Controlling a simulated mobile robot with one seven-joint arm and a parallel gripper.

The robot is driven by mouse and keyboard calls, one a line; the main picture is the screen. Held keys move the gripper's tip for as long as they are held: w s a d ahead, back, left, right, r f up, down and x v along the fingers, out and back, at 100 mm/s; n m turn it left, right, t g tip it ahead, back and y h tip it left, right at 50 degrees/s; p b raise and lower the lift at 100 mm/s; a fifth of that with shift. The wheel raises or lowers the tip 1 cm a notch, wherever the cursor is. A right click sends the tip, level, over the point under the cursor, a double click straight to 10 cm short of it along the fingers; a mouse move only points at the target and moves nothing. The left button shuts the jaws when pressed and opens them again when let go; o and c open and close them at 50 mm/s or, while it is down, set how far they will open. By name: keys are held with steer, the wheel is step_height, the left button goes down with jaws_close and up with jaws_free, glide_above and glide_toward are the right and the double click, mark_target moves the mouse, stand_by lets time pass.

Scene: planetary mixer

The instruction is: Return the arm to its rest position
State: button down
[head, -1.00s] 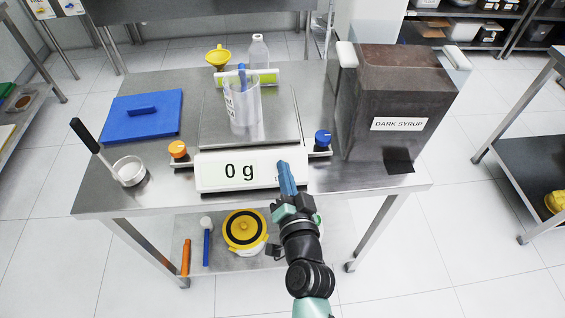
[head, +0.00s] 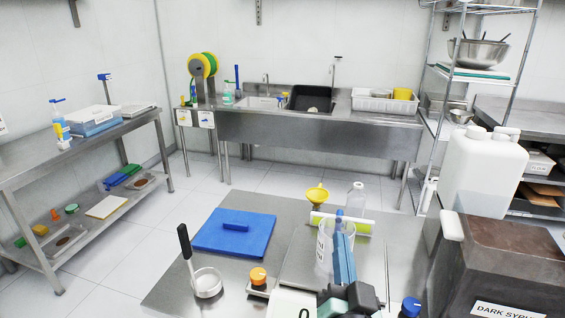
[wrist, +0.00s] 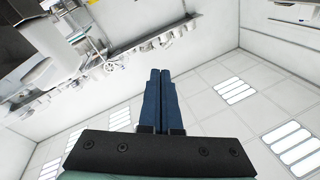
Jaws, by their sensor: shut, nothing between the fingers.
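My gripper (head: 341,250) stands upright in the lower middle of the head view, in front of the measuring cup and partly covering it. In the wrist view its two blue fingers (wrist: 160,72) lie side by side, shut with nothing between them, and point towards the wall and ceiling. The clear measuring cup (head: 323,250) is on the scale platform (head: 297,262). A blue rod or handle shows inside the cup, partly behind my fingers. Whether my fingers touch the cup cannot be told. Most of my arm is out of view.
The dark syrup container (head: 500,262) stands at right. A sink counter (head: 310,130) is behind.

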steer(key=s+a+r+n+t+y, duration=0.1)
steer(key=s+a+r+n+t, duration=0.15)
steer(key=r, duration=0.75)
steer(key=s+a+r+n+t+y, duration=0.15)
steer(key=a+r, duration=0.25)
steer(key=r, duration=0.6)
steer(key=s+a+r+n+t, duration=0.1)
steer(key=s+a+r, duration=0.1)
steer(key=s+r, duration=0.3)
steer(key=s+a+r+n+t+h, duration=0.1)
steer(key=s+r+t, duration=0.1)
steer(key=s+r, duration=0.4)
step_height(320, 180, up, 5)
steer(key=shift+s+a+r+t, duration=0.15)
steer(key=shift+s+a+t, duration=0.05)
steer(key=shift+a+t, duration=0.15)
